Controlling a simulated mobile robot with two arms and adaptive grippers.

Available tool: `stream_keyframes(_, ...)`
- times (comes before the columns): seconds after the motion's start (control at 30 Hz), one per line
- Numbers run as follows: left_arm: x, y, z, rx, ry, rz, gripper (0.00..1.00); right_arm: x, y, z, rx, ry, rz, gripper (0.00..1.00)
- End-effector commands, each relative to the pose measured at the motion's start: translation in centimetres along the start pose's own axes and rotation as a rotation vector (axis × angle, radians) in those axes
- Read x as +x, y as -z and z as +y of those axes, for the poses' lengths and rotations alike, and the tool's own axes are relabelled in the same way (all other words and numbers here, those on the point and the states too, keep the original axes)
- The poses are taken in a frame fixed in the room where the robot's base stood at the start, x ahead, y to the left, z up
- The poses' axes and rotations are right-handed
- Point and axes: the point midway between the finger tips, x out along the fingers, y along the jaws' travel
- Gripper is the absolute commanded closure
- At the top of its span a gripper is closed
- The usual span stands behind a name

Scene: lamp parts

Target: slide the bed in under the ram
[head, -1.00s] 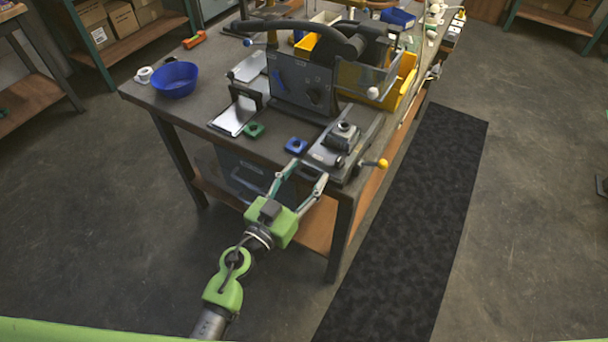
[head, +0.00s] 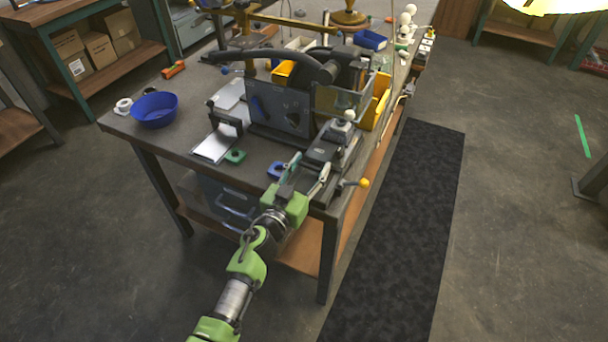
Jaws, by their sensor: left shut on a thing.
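The bed (head: 320,152) is a grey plate on rails at the near right corner of the bench, carrying a small metal fixture (head: 341,130). The fixture is at the lower edge of the press's clear guard (head: 338,103), beside a white ball knob (head: 349,116). The ram cannot be made out behind the guard and the dark press (head: 280,108). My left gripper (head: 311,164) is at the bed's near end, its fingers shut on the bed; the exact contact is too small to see. My right gripper is not in view.
A yellow-knobbed lever (head: 364,183) sticks out right of the rails. A blue block (head: 277,170) and a green block (head: 235,156) lie left of the bed. A blue bowl (head: 155,109) stands at the bench's left. A yellow bin (head: 378,105) is right of the press.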

Motion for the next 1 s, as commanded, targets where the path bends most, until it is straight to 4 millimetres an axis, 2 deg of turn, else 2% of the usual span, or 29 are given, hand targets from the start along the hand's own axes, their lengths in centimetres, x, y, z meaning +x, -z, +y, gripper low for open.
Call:
stream_keyframes(0.27,0.2,0.4,-0.5,0.003,0.009,0.005,0.90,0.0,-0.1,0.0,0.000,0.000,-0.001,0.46)
stream_keyframes(0.3,0.2,0.4,-0.5,0.003,0.010,0.006,0.44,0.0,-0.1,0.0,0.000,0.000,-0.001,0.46)
stream_keyframes(0.7,-0.4,0.2,-0.3,0.003,0.004,0.003,0.44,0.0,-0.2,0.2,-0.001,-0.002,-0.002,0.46)
stream_keyframes(0.87,-2.5,0.1,-0.3,0.006,0.004,0.001,0.44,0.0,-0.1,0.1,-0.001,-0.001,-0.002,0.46)
stream_keyframes(1.0,-5.3,0.0,-0.3,0.004,0.005,0.001,0.44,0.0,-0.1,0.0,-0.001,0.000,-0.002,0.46)
